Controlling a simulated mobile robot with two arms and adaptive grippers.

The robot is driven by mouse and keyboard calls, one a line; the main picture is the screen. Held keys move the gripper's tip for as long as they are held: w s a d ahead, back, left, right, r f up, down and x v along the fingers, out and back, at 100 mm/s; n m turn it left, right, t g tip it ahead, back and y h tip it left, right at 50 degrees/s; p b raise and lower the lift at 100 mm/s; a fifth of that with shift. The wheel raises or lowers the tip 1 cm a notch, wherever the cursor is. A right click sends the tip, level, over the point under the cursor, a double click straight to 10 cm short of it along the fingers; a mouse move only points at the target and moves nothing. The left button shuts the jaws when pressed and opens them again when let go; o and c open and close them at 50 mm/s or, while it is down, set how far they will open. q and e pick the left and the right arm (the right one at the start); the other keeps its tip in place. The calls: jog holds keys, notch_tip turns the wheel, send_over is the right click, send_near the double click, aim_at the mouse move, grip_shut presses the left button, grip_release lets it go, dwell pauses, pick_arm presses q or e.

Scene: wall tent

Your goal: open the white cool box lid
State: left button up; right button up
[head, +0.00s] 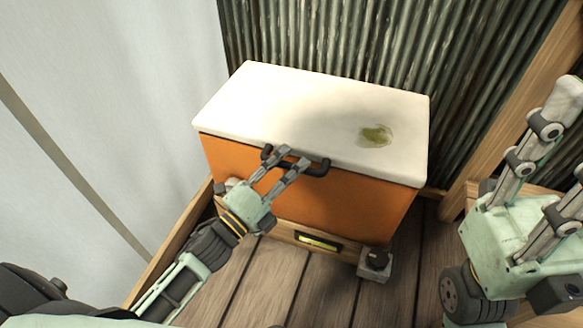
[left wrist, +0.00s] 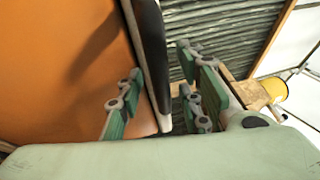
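The cool box has an orange body (head: 345,205) and a white lid (head: 300,100) with a greenish stain. The lid lies flat and closed on the body. A black bar handle (head: 318,168) sits at the lid's front edge; it also shows in the left wrist view (left wrist: 153,50). My left gripper (head: 293,157) is at the handle, with its fingers apart. In the left wrist view the handle lies between the fingers, and a gap shows on the right finger's side. My right gripper (head: 572,155) is raised at the right, open and empty, away from the box.
The box stands close to a corrugated metal wall (head: 320,40). Pale tent fabric (head: 100,120) is at the left. Wooden floor planks (head: 320,285) lie in front. A yellow container (left wrist: 274,90) is farther off.

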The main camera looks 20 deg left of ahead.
pick_arm(q)
jog(key=shift+w+d, duration=0.1)
jog(key=shift+w, duration=0.25)
jog(key=shift+c, duration=0.7)
grip_shut()
